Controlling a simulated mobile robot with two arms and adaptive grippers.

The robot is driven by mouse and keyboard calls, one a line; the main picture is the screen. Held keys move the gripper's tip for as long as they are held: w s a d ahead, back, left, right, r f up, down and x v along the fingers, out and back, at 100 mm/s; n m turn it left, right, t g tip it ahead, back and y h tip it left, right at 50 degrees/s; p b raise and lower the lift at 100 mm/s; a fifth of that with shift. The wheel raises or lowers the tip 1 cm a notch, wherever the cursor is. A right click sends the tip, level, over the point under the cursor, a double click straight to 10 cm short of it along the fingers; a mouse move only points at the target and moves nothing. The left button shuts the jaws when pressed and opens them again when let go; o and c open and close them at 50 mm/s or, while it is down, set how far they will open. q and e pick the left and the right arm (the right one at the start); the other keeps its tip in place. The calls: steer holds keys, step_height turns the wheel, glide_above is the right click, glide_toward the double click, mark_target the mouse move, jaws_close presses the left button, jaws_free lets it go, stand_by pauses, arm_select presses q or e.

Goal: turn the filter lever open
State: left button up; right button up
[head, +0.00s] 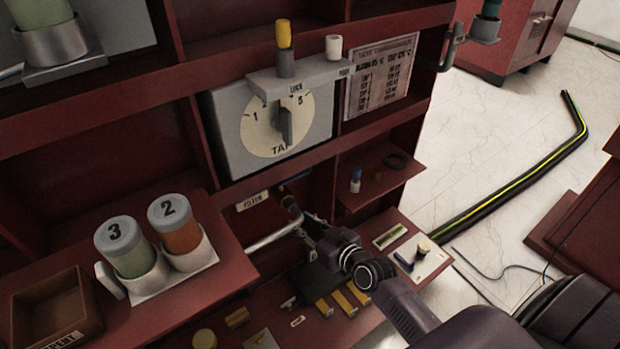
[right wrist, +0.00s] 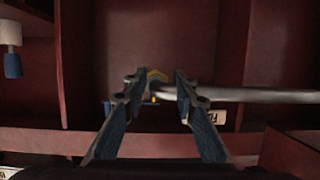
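The filter valve (head: 288,200) is a small brass fitting on a pale pipe (head: 273,236), inside a red cabinet bay beside a tag reading FILTER (head: 252,201). A dark blue lever (head: 294,180) shows at the valve. My right gripper (head: 303,222) reaches in from the lower right and is close to the valve. In the right wrist view, its two fingers (right wrist: 155,90) are spread apart, with the brass valve (right wrist: 155,75) beyond and between the tips. The lever is partly hidden behind the fingers; contact cannot be told. My left gripper is out of view.
A grey TAP dial box (head: 225,130) stands above the bay. Jars 2 and 3 (head: 128,250) stand in a holder at left. A small shelf (head: 375,188) with small parts juts out at right. Tools and parts lie on the lower ledge (head: 270,300).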

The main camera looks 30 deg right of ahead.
steer(key=w+d+r+m+t+h, duration=0.25)
steer(key=w+d+r+t, duration=0.2)
steer(key=d+r, duration=0.35)
steer(key=shift+g+h, duration=0.25)
steer(key=shift+g, duration=0.1)
steer(key=w+b, duration=0.2)
steer(key=w, duration=0.5)
steer(key=shift+w+d, duration=0.15)
steer(key=shift+d, duration=0.05)
steer(key=shift+w+r, duration=0.1)
steer(key=shift+w, duration=0.45)
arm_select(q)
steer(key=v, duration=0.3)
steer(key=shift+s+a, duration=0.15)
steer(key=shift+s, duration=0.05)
arm_select(e)
jaws_close()
